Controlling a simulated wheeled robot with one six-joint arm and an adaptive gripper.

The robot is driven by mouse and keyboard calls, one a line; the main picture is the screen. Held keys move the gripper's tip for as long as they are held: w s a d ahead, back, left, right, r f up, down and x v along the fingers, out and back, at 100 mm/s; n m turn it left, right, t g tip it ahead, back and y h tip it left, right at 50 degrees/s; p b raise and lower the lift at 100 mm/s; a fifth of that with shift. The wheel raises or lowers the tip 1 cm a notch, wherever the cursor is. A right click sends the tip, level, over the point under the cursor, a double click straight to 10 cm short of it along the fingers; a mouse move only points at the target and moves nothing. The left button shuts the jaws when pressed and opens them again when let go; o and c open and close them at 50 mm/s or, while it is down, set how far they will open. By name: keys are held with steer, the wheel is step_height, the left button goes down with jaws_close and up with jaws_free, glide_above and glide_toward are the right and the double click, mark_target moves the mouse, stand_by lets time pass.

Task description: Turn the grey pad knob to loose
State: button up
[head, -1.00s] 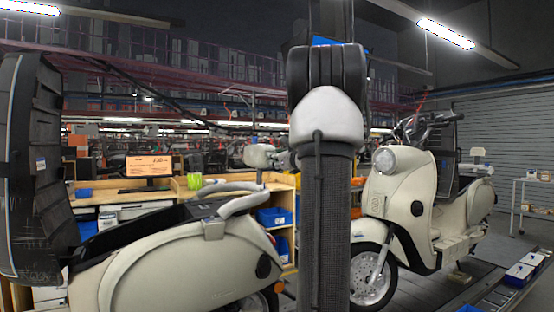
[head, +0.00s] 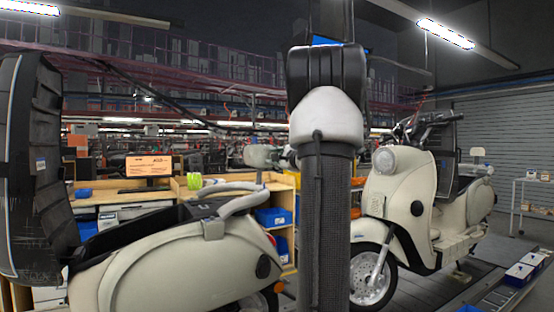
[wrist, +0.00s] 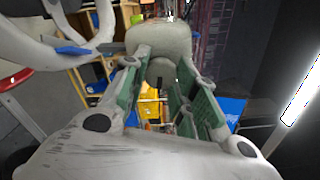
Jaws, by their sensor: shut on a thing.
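Any mark for loose or tight is not readable. In the head view my own arm hides the gripper and the knob.
A cream scooter (head: 170,265) stands close at the left, with a grey grab rail (head: 240,203). Another scooter (head: 405,205) stands at the right on the slat conveyor (head: 425,290). Wooden shelving with blue bins (head: 272,217) is behind. In the wrist view, pale curved bars (wrist: 50,52) pass close at the upper left.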

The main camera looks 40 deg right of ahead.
steer(key=shift+n, duration=0.8)
